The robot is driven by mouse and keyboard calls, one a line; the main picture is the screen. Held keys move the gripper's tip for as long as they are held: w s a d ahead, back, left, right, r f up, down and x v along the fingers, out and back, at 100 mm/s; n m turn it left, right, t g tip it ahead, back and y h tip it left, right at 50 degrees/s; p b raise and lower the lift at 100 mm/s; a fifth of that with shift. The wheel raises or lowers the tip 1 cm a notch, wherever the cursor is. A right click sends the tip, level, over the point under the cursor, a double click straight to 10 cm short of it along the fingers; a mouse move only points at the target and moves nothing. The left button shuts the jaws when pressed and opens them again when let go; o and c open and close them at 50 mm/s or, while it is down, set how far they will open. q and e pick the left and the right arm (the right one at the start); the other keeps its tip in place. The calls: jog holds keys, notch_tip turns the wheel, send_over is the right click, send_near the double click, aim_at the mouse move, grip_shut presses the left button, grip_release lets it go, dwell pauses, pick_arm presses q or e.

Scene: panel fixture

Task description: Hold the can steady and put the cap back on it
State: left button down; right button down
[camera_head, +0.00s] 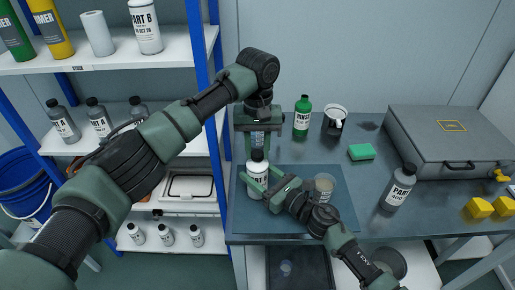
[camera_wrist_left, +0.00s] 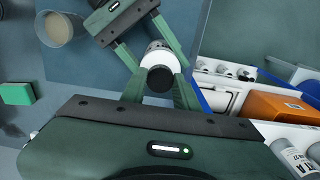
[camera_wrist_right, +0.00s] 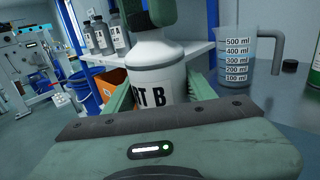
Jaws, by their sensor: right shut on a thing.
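The white can labelled PART B (camera_head: 257,184) stands upright on the dark mat. My right gripper (camera_head: 262,186) is shut on its body; the right wrist view shows the can (camera_wrist_right: 162,75) between the fingers. The black cap (camera_head: 257,156) shows at the top of the can, and in the left wrist view (camera_wrist_left: 157,78) it lies between my left fingers. My left gripper (camera_head: 258,150) points down from above, one finger on each side of the cap. I cannot tell whether these fingers touch the cap, or whether it is fully seated.
A clear cup (camera_head: 325,186) stands on the mat (camera_head: 335,222) close to my right gripper. A measuring jug (camera_wrist_right: 245,60), a green bottle (camera_head: 302,116), a green sponge (camera_head: 361,152), a grey PART bottle (camera_head: 398,188) and a grey case (camera_head: 450,140) are around it.

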pick_arm(q)
jog(key=m, duration=0.8)
jog(key=c, duration=1)
grip_release()
notch_tip(320, 180, up, 12)
pick_arm(e)
jog(key=shift+c, duration=2.2)
grip_release()
